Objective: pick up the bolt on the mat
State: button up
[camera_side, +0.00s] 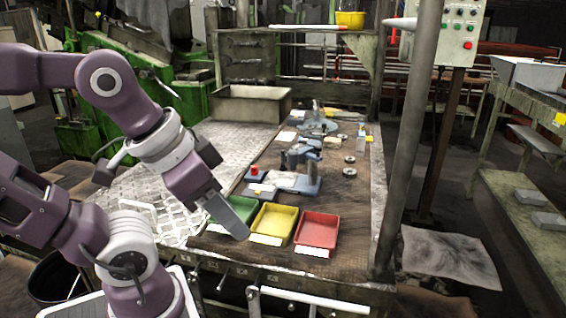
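My gripper (228,216) is at the end of the purple arm, pointing down and to the right. It is in front of the green tray (237,203) and partly covers it. Its grey end shows from the side as one flat shape, so I cannot see a gap between fingers or anything held. A dark brown mat-like surface (345,205) covers the right part of the bench. I cannot make out a bolt on it at this size; one may be too small to see or hidden behind the gripper.
A yellow tray (274,222) and a red tray (317,230) stand right of the green one. Behind them are a grey device (298,182), a small red button box (254,173) and tools. A metal bin (250,104) stands at the back. A post (408,140) rises on the right.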

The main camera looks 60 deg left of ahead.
jog(key=w+a+r+n+t+y, duration=0.2)
jog(key=w+a+r+n+y, duration=0.15)
jog(key=w+a, duration=1)
jog(key=t+y, duration=0.1)
jog(key=t, duration=0.3)
send_over(283, 167)
jog(key=s+d, duration=0.3)
jog(key=s, duration=0.1)
notch_tip(283, 167, down, 9)
jog(key=shift+m+t+h, duration=0.55)
jog(key=shift+t+h, duration=0.1)
jog(key=shift+t, duration=0.05)
jog(key=a+f, duration=0.1)
jog(key=s+a+f, duration=0.1)
jog(key=f, duration=0.1)
jog(key=a+f, duration=0.1)
jog(key=f, duration=0.1)
jog(key=shift+s+a+f, duration=0.1)
jog(key=shift+s+f, duration=0.05)
jog(key=shift+s, duration=0.2)
jog(key=shift+a+f, duration=0.1)
jog(key=shift+f, duration=0.25)
jog(key=x, duration=0.4)
jog(key=d+x, duration=0.1)
jog(key=x, duration=0.1)
jog(key=shift+w+f, duration=0.35)
jog(key=shift+f, duration=0.1)
grip_shut()
